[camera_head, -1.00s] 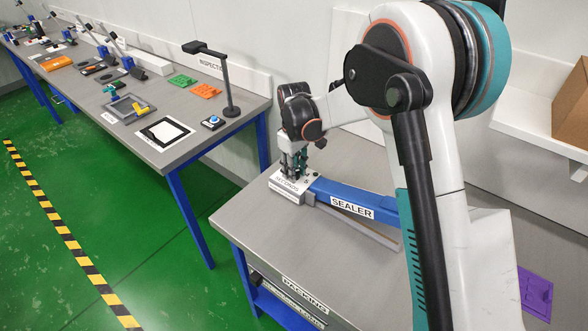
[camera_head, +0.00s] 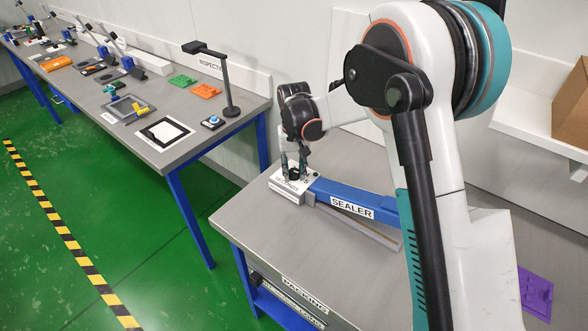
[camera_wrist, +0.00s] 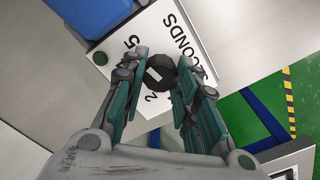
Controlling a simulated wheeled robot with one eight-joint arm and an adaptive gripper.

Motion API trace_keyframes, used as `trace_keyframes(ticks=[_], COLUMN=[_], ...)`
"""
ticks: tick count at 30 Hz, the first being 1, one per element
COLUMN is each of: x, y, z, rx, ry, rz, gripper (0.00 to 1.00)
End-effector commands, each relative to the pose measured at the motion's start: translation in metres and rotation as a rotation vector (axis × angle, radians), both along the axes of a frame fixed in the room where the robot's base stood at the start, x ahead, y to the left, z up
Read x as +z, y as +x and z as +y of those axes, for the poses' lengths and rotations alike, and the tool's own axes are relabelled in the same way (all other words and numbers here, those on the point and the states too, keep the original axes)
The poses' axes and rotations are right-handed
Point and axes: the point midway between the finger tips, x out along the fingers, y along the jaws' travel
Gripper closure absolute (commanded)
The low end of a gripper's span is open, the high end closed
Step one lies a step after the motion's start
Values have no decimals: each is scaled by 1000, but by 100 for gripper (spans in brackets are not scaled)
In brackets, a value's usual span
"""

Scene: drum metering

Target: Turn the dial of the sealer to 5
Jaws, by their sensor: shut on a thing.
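The sealer (camera_head: 352,207) lies on the near table, with a blue arm and a light control box (camera_head: 284,196) at its left end. In the wrist view, the box's white face (camera_wrist: 139,46) carries the word SECONDS and shows the numerals 5 and 2. The dark dial (camera_wrist: 160,72) with a light pointer mark sits on this face, between the fingertips of my gripper (camera_wrist: 162,76). My gripper is shut on the dial. In the head view my gripper (camera_head: 294,170) points down onto the box. The rest of the dial's scale is hidden by the fingers.
The near grey table (camera_head: 262,240) is clear in front of the sealer. A purple piece (camera_head: 535,293) lies at the right. The inspection table (camera_head: 185,140) stands to the left, with a lamp (camera_head: 228,85) and a blue button (camera_head: 212,121).

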Motion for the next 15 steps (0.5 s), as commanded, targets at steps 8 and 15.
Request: trace_keyframes(ticks=[8, 15], x=[0, 0], y=[0, 0], z=[0, 0], rx=[-35, -35], ry=[0, 0], rz=[0, 0], gripper=[96, 96])
